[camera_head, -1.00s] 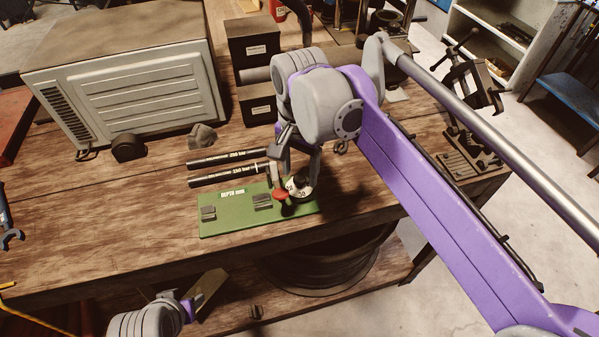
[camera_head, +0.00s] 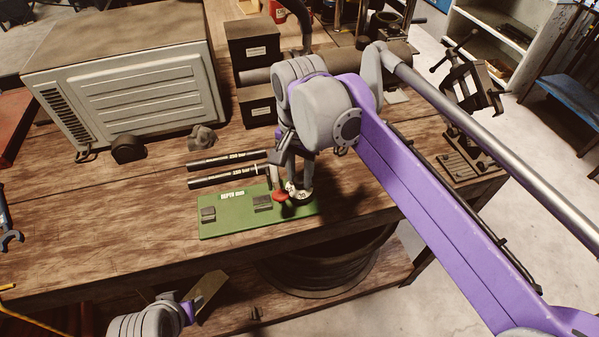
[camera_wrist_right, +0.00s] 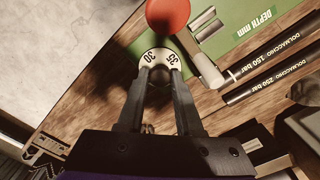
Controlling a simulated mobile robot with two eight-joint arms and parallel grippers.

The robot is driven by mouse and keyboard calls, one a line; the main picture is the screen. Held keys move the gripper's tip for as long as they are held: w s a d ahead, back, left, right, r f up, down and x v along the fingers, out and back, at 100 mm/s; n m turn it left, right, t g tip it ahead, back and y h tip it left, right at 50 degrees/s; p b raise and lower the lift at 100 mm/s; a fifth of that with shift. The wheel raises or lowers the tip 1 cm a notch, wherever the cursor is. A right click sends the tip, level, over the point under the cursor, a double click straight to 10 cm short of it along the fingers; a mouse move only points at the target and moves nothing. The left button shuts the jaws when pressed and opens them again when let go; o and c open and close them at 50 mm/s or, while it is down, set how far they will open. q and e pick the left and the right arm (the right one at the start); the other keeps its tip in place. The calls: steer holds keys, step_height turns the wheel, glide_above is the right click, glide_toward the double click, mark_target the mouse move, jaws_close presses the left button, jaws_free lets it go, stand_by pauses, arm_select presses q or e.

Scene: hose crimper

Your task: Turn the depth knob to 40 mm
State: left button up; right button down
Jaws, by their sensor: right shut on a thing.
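The depth knob has a white numbered dial (camera_head: 304,195) at the right end of the green panel (camera_head: 232,225), which is lettered "DEPTH mm". In the right wrist view the dial (camera_wrist_right: 160,58) shows 30 and 35 on the edge beyond the fingertips; its pointer mark is not clear to me. My right gripper (camera_head: 299,182) reaches down over the dial. In the wrist view its fingers (camera_wrist_right: 160,77) are shut on the dark knob at the dial's centre and hide most of it. My left gripper (camera_head: 190,306) is low at the left, below the table edge; its fingers are unclear.
A red-topped lever (camera_head: 280,196) stands close beside the dial. Two black labelled bars (camera_head: 228,176) lie behind the panel. A grey louvred box (camera_head: 130,90) and dark drawer boxes (camera_head: 254,50) stand farther back. The table front left of the panel is clear.

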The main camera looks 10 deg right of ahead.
steer(key=n+p, duration=0.1)
steer(key=n, duration=0.2)
steer(key=shift+r+n, duration=0.1)
steer(key=shift+n, duration=0.2)
steer(key=n+p, duration=0.1)
steer(key=n, duration=0.3)
steer(key=shift+n+p, duration=0.3)
steer(key=shift+p, duration=0.05)
steer(key=n+p, duration=0.1)
steer(key=n, duration=0.3)
steer(key=shift+n+p, duration=0.3)
steer(key=shift+n, duration=2.4)
steer(key=c, duration=0.6)
jaws_free()
